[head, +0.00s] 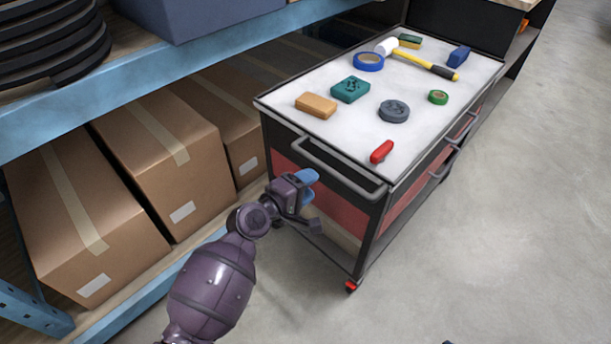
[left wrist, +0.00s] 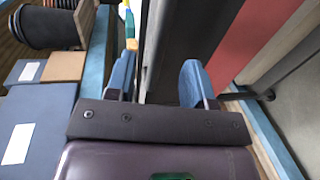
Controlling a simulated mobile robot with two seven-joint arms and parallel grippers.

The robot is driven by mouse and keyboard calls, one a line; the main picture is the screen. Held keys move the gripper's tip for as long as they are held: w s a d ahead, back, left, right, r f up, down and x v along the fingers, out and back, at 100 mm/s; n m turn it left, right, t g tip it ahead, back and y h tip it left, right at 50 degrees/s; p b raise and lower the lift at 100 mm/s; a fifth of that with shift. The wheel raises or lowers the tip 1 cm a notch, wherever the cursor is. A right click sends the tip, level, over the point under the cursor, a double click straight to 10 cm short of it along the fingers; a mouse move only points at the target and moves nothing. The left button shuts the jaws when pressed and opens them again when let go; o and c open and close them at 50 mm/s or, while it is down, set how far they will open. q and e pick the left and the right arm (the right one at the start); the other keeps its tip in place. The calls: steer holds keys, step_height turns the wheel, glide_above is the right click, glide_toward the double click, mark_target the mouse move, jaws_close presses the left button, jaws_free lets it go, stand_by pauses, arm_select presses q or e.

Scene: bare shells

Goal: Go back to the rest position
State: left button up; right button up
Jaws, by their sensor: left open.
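My left gripper (head: 311,199) is in the head view, in front of the near left end of the tool cart (head: 350,183) and below its tabletop. Its blue fingers also show in the left wrist view (left wrist: 160,85), spread apart with nothing held between them. The cart's dark frame and a red panel stand close beyond the fingers in that view. My right gripper is not in view.
The cart's white top (head: 350,130) carries a red tool (head: 381,151), a hammer (head: 425,64), tape rolls and blocks. A blue-edged shelf (head: 150,85) with cardboard boxes (head: 165,160) stands at the left. Grey floor (head: 530,220) is clear at the right.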

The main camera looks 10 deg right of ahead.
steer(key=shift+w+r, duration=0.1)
arm_select(q)
steer(key=s+a+f+m+t+y+p, duration=0.1)
steer(key=s+a+f+m+y+p, duration=0.2)
steer(key=s+a, duration=0.7)
steer(key=s+a+m+t+y+p, duration=0.1)
steer(key=s+a+y+p, duration=0.35)
steer(key=s+a, duration=0.6)
steer(key=s+a+r+m+y+p, duration=0.3)
steer(key=s+a+m+y, duration=0.1)
steer(key=s+a, duration=1.1)
steer(key=shift+s+a+y, duration=0.25)
steer(key=shift+a+y, duration=0.1)
steer(key=shift+y, duration=0.3)
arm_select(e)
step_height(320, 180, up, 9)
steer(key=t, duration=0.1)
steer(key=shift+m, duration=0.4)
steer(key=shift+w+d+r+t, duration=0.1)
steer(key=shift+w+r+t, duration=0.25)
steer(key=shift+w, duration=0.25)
arm_select(q)
steer(key=shift+f, duration=0.1)
